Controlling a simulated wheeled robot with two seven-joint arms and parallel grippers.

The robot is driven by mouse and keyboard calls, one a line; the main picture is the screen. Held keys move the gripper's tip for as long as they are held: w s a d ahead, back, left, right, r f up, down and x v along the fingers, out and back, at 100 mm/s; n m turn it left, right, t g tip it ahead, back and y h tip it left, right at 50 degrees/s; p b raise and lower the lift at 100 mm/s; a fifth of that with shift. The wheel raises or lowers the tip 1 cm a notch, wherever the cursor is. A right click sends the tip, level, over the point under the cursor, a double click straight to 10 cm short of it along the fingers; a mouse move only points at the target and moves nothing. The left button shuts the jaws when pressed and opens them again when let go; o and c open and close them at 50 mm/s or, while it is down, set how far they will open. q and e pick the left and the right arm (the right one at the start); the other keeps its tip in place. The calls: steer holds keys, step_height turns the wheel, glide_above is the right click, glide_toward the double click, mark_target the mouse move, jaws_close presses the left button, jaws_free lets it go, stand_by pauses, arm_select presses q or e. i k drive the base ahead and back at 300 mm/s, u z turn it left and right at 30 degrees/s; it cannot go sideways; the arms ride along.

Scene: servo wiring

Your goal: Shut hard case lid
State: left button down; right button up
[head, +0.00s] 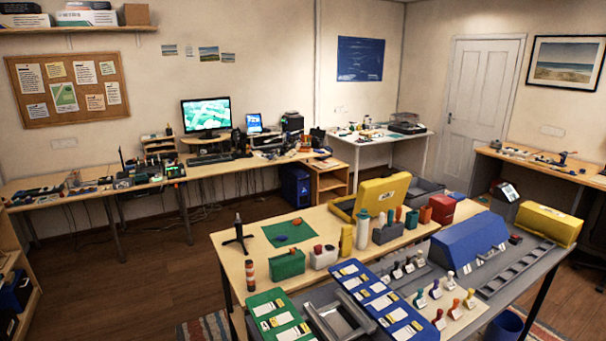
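A yellow hard case stands on the wooden part of the workbench, toward its back edge, in the head view. Its yellow lid (374,201) is raised and tilted up, with a white label on it. Part of the case's lower half (342,207) shows at the left of the lid as an open, greyish inside with a yellow rim. Bottles and small boxes in front hide the rest of the lower half. Neither of my grippers shows in this view.
Several bottles, a grey box (388,235) and a red box (441,208) stand close in front and to the right of the case. A blue cover (469,238) and a closed yellow box (548,223) lie farther right. Bare wood (318,217) shows left of the case.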

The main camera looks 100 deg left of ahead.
mark_target(388, 192)
steer(key=u, duration=1.55)
steer(key=i, duration=0.8)
steer(key=u, duration=0.35)
